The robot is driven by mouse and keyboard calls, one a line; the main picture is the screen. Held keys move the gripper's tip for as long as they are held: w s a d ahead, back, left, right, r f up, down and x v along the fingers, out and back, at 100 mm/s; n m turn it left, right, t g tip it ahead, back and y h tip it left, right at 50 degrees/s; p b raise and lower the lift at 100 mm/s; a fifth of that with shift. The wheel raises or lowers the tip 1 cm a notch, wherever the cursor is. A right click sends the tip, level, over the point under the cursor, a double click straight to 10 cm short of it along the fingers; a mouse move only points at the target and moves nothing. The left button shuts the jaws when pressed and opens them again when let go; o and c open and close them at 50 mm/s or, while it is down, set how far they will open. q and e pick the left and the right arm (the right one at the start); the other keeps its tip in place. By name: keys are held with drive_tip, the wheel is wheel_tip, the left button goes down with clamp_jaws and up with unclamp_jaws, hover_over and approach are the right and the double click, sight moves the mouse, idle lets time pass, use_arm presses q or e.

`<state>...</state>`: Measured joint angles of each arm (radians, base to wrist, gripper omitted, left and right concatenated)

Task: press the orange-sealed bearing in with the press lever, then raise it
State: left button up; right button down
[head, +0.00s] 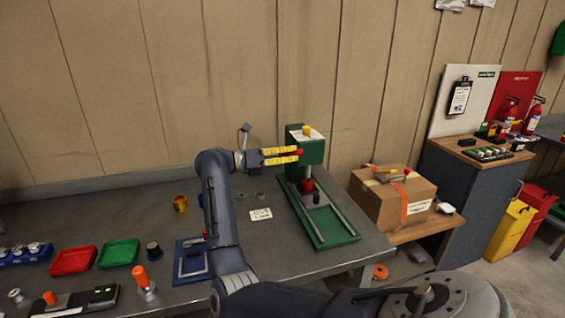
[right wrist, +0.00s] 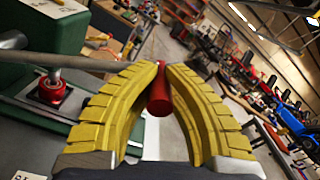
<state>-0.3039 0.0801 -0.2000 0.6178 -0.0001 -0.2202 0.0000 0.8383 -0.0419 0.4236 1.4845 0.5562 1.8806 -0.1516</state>
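The green press (head: 304,143) stands at the back of the bench, its green base (head: 331,228) reaching toward the front. Its lever ends in a red grip, seen in the right wrist view (right wrist: 159,95); the grey lever rod (right wrist: 70,60) runs in from the left. My right gripper (head: 298,153) has its yellow fingers closed around the red grip, beside the press head. Below the head is a red part (head: 307,185) on a dark piece; it also shows in the right wrist view (right wrist: 47,90). I cannot make out an orange seal there. My left gripper is not in view.
Left of the press lie a label card (head: 261,214), small grey rings (head: 259,195) and a gold ring (head: 180,203). A blue fixture (head: 191,262), green tray (head: 119,253) and red tray (head: 73,261) are further left. A cardboard box (head: 393,200) stands right of the press.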

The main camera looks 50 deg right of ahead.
drive_tip(key=shift+r, duration=0.25)
drive_tip(key=c, duration=1.3)
unclamp_jaws()
drive_tip(key=shift+o, duration=0.2)
drive_tip(key=shift+w+f, duration=0.1)
drive_tip(key=v, duration=1.2)
